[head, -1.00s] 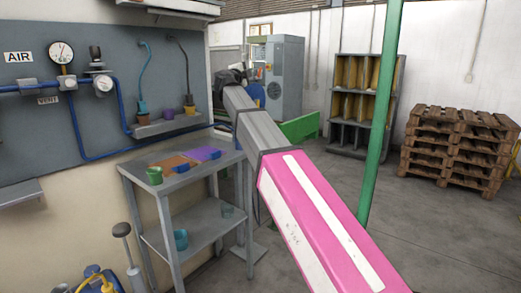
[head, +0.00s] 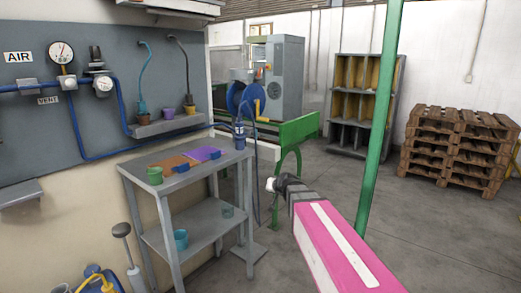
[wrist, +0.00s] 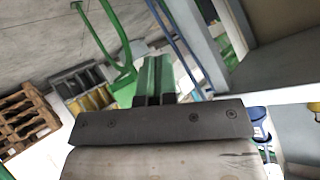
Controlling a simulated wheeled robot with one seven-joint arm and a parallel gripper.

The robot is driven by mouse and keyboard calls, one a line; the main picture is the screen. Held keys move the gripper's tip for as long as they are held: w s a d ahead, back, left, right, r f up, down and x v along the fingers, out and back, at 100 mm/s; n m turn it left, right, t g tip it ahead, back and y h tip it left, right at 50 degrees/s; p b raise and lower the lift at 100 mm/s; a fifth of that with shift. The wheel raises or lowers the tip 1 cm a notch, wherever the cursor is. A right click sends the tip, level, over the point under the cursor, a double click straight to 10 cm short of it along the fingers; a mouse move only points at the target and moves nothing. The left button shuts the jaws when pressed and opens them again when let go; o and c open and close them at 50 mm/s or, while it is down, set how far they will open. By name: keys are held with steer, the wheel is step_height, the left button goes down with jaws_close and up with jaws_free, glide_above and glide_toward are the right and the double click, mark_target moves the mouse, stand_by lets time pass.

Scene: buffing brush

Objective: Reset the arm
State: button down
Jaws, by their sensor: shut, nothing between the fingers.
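My arm reaches out from the lower right of the head view, its pink and white link (head: 342,248) in front. My gripper (head: 270,184) shows small at the arm's far end, to the right of the grey work table (head: 196,226) and apart from it. In the wrist view the two fingers of my gripper (wrist: 154,76) lie together beyond the dark mounting plate. They are shut with nothing between them.
A green post (head: 379,120) stands right of the arm. A green frame (head: 297,132), blue hose reel and pallets (head: 456,145) are behind. Open floor lies right of the table.

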steer(key=s+d+f+g+h, duration=0.1)
steer(key=s+d+f+g, duration=0.2)
steer(key=s, duration=0.4)
steer(key=s+d+f+g+h, duration=0.2)
steer(key=s+d+f+g, duration=0.1)
steer(key=s+d+f, duration=0.3)
steer(key=s+d+f+g+h, duration=0.2)
steer(key=s+d+f, duration=0.3)
steer(key=s+f, duration=0.3)
steer(key=shift+s+d+g, duration=0.2)
steer(key=shift+s+g, duration=0.6)
steer(key=shift+s, duration=0.1)
